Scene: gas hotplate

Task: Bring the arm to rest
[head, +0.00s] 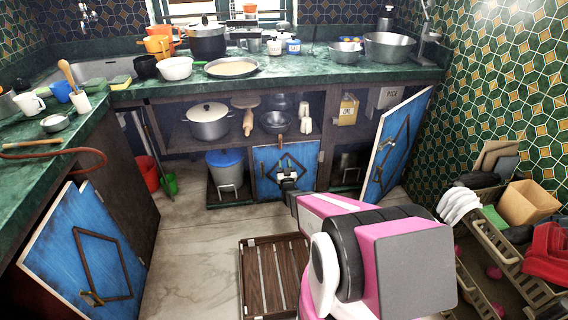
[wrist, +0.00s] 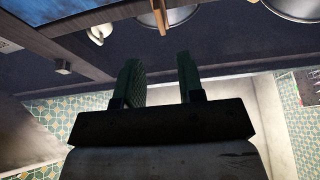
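My gripper (head: 288,174) is at the end of my outstretched pink and white arm, in front of the blue cabinet door (head: 268,165) in the middle of the counter's lower part. In the wrist view the two dark fingers of my gripper (wrist: 160,80) stand apart with nothing between them. The head view does not show clearly whether the gripper touches the door.
An open blue door (head: 397,143) stands right of my gripper; another (head: 75,245) hangs at the left. A wooden slatted crate (head: 246,275) lies on the floor beside my arm. Racks with boxes (head: 528,203) stand at right. Floor at centre left is clear.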

